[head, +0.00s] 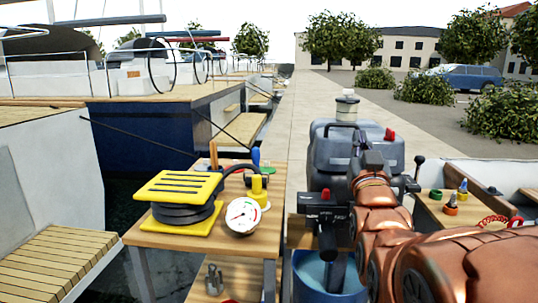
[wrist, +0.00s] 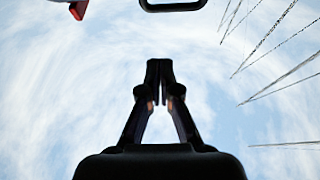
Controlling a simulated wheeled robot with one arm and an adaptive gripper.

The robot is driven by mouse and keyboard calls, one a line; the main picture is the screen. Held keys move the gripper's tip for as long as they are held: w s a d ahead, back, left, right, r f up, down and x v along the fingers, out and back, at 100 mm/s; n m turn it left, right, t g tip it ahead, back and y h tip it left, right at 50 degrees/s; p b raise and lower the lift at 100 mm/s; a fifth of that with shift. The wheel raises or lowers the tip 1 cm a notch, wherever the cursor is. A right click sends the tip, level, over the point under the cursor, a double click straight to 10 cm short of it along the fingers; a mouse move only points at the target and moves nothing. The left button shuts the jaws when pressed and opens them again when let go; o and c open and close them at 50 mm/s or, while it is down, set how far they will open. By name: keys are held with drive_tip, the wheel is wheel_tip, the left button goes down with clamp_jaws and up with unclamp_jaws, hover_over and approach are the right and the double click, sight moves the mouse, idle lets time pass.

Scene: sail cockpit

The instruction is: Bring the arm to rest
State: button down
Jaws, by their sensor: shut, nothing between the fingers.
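My gripper (wrist: 158,66) shows in the wrist view with its two black fingers meeting at the tips. It is shut and empty, with cloudy sky behind it. In the head view my copper-coloured arm rises from the lower right and bends near the grey outboard motor. The gripper's fingers cannot be made out clearly there against the dark parts.
A grey motor or tank (head: 328,150) stands behind my arm, above a blue bucket (head: 318,275). A wooden table (head: 168,238) at left holds a yellow-and-black reel (head: 180,190) and a white gauge (head: 242,216). Thin rigging lines (wrist: 270,38) cross the wrist view's right.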

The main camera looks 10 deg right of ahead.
drive_tip(key=s+a+f+n+g+y+p, duration=0.1)
drive_tip(key=s+a+f+g+y+p, duration=0.25)
drive_tip(key=g+p, duration=0.5)
drive_tip(key=s+a+f+g+y+p, duration=0.1)
drive_tip(key=s+a+f+g+p, duration=0.3)
drive_tip(key=s+p, duration=0.5)
drive_tip(key=s+a+r+n+g+p, duration=0.1)
drive_tip(key=s+r+g+p, duration=0.2)
drive_tip(key=s, duration=0.8)
drive_tip(key=s+a+r+n+g+y+p, duration=0.1)
drive_tip(key=s+r+g+p, duration=0.1)
drive_tip(key=s+g+p, duration=0.6)
drive_tip(key=s+p, duration=0.3)
drive_tip(key=s, duration=0.1)
drive_tip(key=shift+s+r, duration=0.3)
drive_tip(key=shift+r, duration=0.1)
drive_tip(key=shift+g, duration=0.25)
